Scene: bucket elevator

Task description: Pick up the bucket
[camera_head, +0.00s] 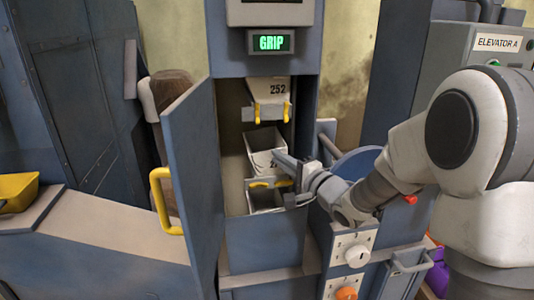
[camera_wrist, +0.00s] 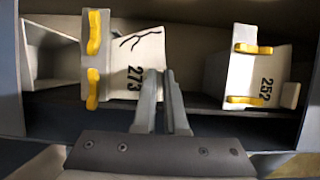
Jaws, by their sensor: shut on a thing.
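The white bucket marked 273 (camera_wrist: 122,68) sits in the middle of the shaft opening, with a dark crack-like line on its face. In the head view this bucket (camera_head: 262,159) is partly covered by my gripper. My gripper (camera_wrist: 161,74) is shut on the rim edge of bucket 273, with one finger on each side. In the head view the gripper (camera_head: 279,160) reaches in from the right. Bucket 252 (camera_head: 268,90) hangs above, also with yellow clips. Another bucket (camera_head: 264,201) shows below.
An open blue door (camera_head: 190,170) with a yellow handle (camera_head: 163,200) stands left of the opening. A lit sign (camera_head: 271,42) reads GRIP. A control panel with knobs (camera_head: 357,256) is at lower right. The elevator A box (camera_head: 497,44) stands at right.

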